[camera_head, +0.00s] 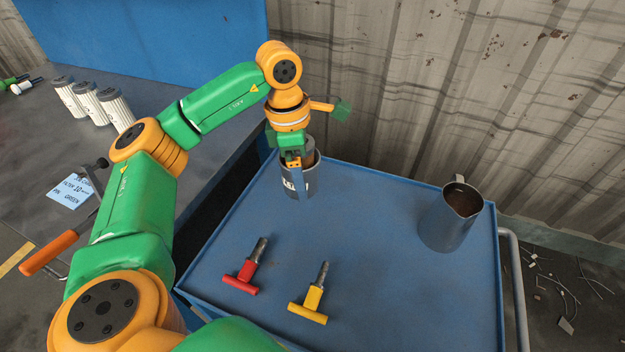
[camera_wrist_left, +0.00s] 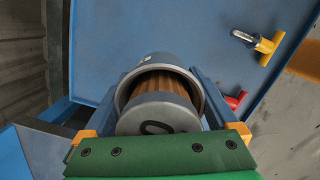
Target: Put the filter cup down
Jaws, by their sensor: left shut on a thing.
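The filter cup (camera_head: 311,183) is a grey cylinder with a white label, at the back left of the blue cart top (camera_head: 365,240). My left gripper (camera_head: 299,184) points down over it and is shut on it, with a finger along its side. In the left wrist view the cup (camera_wrist_left: 157,62) sits upright between both fingers, and a brown pleated filter with a grey cap (camera_wrist_left: 158,114) stands inside it. I cannot tell if the cup's base touches the cart top. My right gripper is not in view.
A grey metal jug (camera_head: 447,226) stands at the cart's right. White filters (camera_head: 88,102) stand on the left bench. The cart's middle is clear; a corrugated wall is behind.

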